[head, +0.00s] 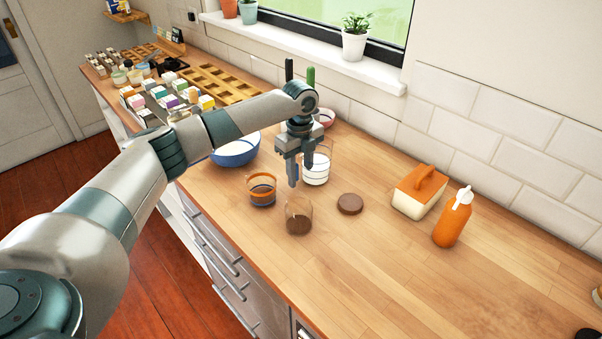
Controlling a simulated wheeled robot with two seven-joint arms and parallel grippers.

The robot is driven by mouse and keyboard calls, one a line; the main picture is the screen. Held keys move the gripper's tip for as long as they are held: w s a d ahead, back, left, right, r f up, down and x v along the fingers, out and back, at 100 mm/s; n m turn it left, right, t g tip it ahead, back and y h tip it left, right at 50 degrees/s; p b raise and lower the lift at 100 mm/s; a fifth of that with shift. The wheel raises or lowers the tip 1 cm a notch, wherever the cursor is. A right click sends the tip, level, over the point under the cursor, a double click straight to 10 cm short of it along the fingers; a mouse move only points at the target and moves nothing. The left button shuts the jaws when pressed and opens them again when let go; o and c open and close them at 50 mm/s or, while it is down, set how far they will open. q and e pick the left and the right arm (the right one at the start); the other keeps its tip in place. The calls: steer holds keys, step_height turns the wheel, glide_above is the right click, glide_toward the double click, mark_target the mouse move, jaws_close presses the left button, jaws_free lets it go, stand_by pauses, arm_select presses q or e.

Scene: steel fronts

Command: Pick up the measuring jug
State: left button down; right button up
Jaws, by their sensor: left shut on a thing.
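The measuring jug (316,172) is a clear glass vessel with white contents in its lower part. It is upright over the wooden counter, just behind and to the right of my left gripper's fingers. My left gripper (299,172) points down, shut on the jug at its near left side. The fingers hide part of the jug's wall and rim. I cannot tell whether the jug's base touches the counter. My right gripper is not in view.
Close by are a glass with an orange band (262,190), a glass with brown contents (299,218), a brown lid (350,204) and a blue bowl (236,152). A butter dish (419,193) and orange bottle (452,220) stand right. The counter's front right is clear.

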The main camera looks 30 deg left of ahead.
mark_target(300, 156)
arm_select(q)
steer(key=shift+r, duration=0.1)
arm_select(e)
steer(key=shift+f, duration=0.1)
arm_select(q)
steer(key=shift+w+r+b, duration=0.1)
steer(key=shift+r+b, duration=0.7)
steer(key=shift+r, duration=1)
steer(key=s+d+r+b, duration=0.3)
steer(key=s+d+r, duration=0.4)
steer(key=s+d, duration=0.1)
steer(key=shift+d, duration=0.2)
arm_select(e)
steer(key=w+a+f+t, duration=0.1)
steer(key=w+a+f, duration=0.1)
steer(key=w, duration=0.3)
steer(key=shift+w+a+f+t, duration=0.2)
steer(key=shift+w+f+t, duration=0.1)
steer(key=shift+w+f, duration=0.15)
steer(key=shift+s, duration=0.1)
arm_select(q)
steer(key=shift+r, duration=0.15)
